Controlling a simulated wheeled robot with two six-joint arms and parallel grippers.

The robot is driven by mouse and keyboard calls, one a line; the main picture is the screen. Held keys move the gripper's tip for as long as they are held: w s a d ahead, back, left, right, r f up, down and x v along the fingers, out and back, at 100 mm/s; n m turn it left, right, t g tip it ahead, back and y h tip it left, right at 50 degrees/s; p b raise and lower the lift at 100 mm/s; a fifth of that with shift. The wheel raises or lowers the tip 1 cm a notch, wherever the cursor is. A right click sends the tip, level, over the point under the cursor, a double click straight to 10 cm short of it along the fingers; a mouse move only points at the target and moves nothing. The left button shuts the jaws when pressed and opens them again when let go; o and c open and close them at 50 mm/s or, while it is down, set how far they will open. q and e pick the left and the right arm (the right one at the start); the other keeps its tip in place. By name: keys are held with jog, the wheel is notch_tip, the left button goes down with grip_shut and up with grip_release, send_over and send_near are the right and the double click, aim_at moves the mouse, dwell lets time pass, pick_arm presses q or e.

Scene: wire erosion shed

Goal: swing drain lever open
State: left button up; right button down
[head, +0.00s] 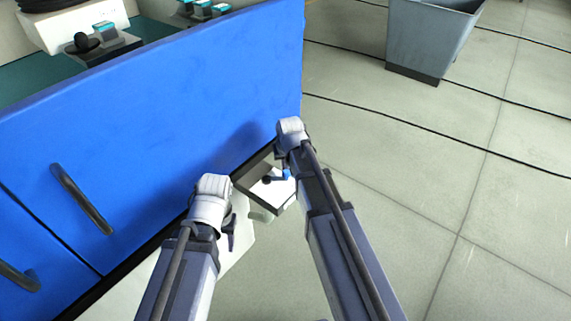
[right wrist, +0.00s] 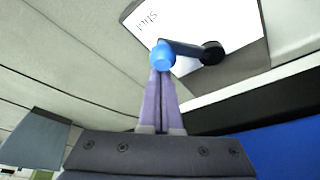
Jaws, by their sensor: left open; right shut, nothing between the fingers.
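The drain lever (right wrist: 186,47) is a short dark arm with a round black pivot and a blue knob (right wrist: 162,57) at its end. It sits on a white plate (right wrist: 230,18) marked "Shut". In the head view the blue knob (head: 286,174) shows just beside my right arm. My right gripper (right wrist: 161,76) is shut and empty, with its fingertips right at the knob; I cannot tell whether they touch it. My left gripper (head: 231,238) is open and empty, left of the lever and apart from it; its fingers are partly hidden.
A blue cabinet (head: 170,120) with dark handles (head: 82,198) stands at the left, close to both arms. A grey bin (head: 425,40) stands on the tiled floor at the back right.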

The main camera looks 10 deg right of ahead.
jog(key=shift+s+m, duration=0.3)
jog(key=shift+m, duration=0.2)
jog(key=s+m, duration=0.1)
jog(key=s+m+h, duration=0.1)
jog(key=m, duration=0.1)
jog(key=shift+a, duration=0.15)
jog(key=s+m, duration=0.1)
jog(key=m, duration=0.1)
jog(key=s+a+m+g+h, duration=0.1)
jog(key=m, duration=0.1)
jog(key=shift+a+m, duration=0.1)
jog(key=shift+m, duration=0.2)
jog(key=s+a+m+g+h, duration=0.1)
jog(key=m, duration=0.1)
jog(key=shift+s+a+m, duration=0.1)
jog(key=shift+m, duration=0.2)
jog(key=a+m, duration=0.1)
jog(key=s+m+g, duration=0.1)
jog(key=m, duration=0.1)
jog(key=shift+a, duration=0.35)
jog(key=shift+s+a, duration=0.1)
jog(key=shift+a, duration=0.15)
jog(key=shift+a, duration=0.1)
